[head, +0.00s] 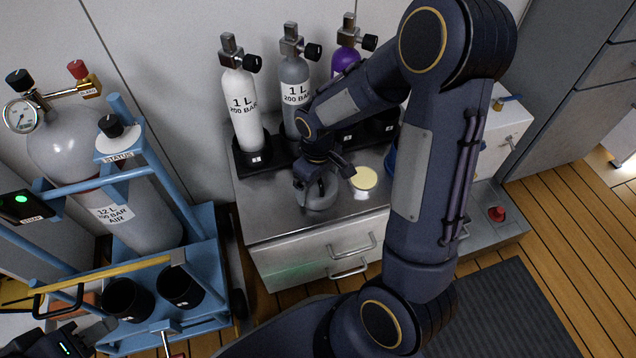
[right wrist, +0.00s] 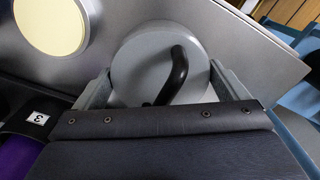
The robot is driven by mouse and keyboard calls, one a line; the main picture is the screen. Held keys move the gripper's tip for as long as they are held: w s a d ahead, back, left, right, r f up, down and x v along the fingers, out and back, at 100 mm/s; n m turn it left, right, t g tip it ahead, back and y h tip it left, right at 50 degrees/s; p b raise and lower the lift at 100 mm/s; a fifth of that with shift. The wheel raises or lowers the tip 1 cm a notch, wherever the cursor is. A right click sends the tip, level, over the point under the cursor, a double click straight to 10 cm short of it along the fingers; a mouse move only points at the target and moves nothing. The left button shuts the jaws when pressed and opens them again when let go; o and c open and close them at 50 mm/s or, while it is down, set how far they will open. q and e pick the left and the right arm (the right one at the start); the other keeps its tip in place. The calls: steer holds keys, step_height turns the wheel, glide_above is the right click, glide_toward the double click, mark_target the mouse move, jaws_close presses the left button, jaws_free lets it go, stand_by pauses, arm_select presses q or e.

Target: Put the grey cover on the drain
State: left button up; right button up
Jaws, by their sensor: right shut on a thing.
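The grey cover (right wrist: 145,58) is a round grey lid with a curved black handle. In the right wrist view it sits between the fingers of my right gripper (right wrist: 165,88), which is shut on it. In the head view the cover (head: 322,195) is at the front of the steel bench top, partly hidden by my right gripper (head: 318,180). I cannot tell whether it touches the bench. A pale yellow disc (head: 364,178) lies beside it on the right, also seen in the wrist view (right wrist: 52,22). I cannot identify the drain. My left gripper (head: 75,343) is at the bottom left, its fingers unclear.
White (head: 243,108), grey (head: 297,92) and purple (head: 344,60) cylinders stand in a black rack behind the cover. A blue trolley (head: 200,255) with a large grey cylinder (head: 130,205) stands left. My right arm hides much of the bench's right side.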

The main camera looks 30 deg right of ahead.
steer(key=shift+r, duration=0.1)
steer(key=o, duration=0.8)
steer(key=shift+f, duration=0.2)
steer(key=shift+r, duration=0.1)
